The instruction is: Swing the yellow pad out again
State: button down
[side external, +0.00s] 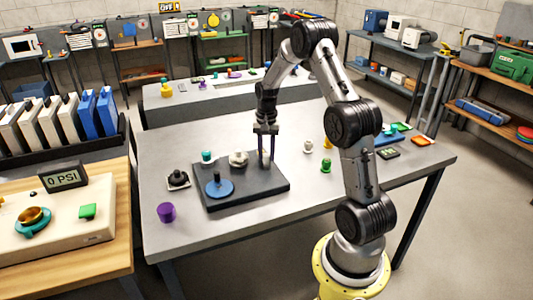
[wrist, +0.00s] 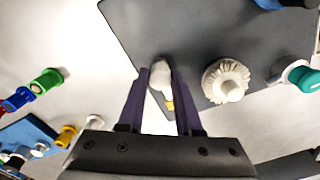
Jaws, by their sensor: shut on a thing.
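A dark board (side external: 262,187) lies on the grey table. My gripper (side external: 266,160) points down at the board's back right part. In the wrist view my gripper (wrist: 160,72) has its two dark fingers on either side of a pale, rounded piece (wrist: 162,76), shut on it. A small yellow pad (wrist: 170,105) shows at the near end of this piece, between the fingers, close to the board's edge. The fingers hide part of the piece. In the side view the pad cannot be made out.
On the board stand a white ribbed knob (side external: 238,159), a teal knob (side external: 207,156) and a blue disc (side external: 219,190). A black knob on a plate (side external: 178,179) and a purple cylinder (side external: 166,212) stand left of it. White, green (side external: 326,166) and yellow pieces stand to the right.

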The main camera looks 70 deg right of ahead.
aim_at(266, 155)
jog(key=shift+r+m, duration=0.1)
jog(key=shift+m, duration=0.7)
jog(key=c, duration=0.6)
grip_release()
notch_tip(266, 155, up, 14)
jog(key=shift+f, duration=0.1)
